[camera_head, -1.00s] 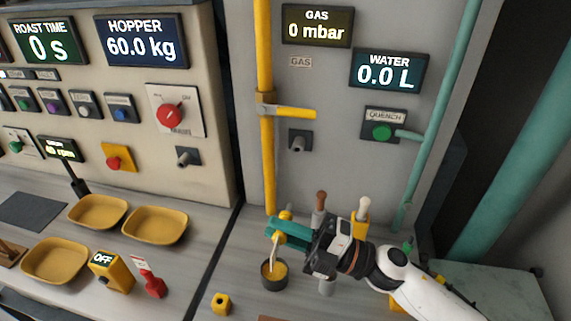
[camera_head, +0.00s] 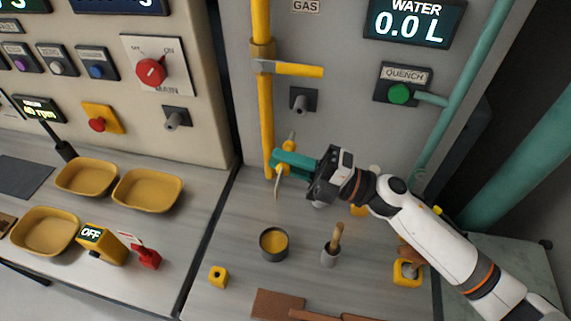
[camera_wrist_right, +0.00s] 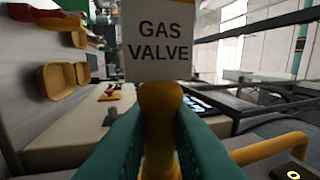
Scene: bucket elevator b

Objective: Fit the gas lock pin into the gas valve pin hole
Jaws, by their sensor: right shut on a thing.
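My right gripper (camera_head: 288,166) is shut on a yellow gas lock pin (camera_head: 291,143), held above the bench near the yellow pipe's lower end. In the right wrist view the pin (camera_wrist_right: 160,105) sits between the teal fingers, with a white "GAS VALVE" tag (camera_wrist_right: 158,42) attached. The gas valve's yellow lever (camera_head: 292,69) points right from the yellow pipe (camera_head: 262,120). Below it, a grey stub on a dark plate (camera_head: 303,100) sticks out of the wall, apart from the pin. I cannot make out the pin hole itself. My left gripper is not in view.
On the bench stand a tin with yellow contents (camera_head: 273,243), a grey cup with a wooden-handled tool (camera_head: 330,250) and a small yellow block (camera_head: 218,276). Yellow trays (camera_head: 148,190) lie at left. A teal pipe (camera_head: 465,100) runs down the wall at right.

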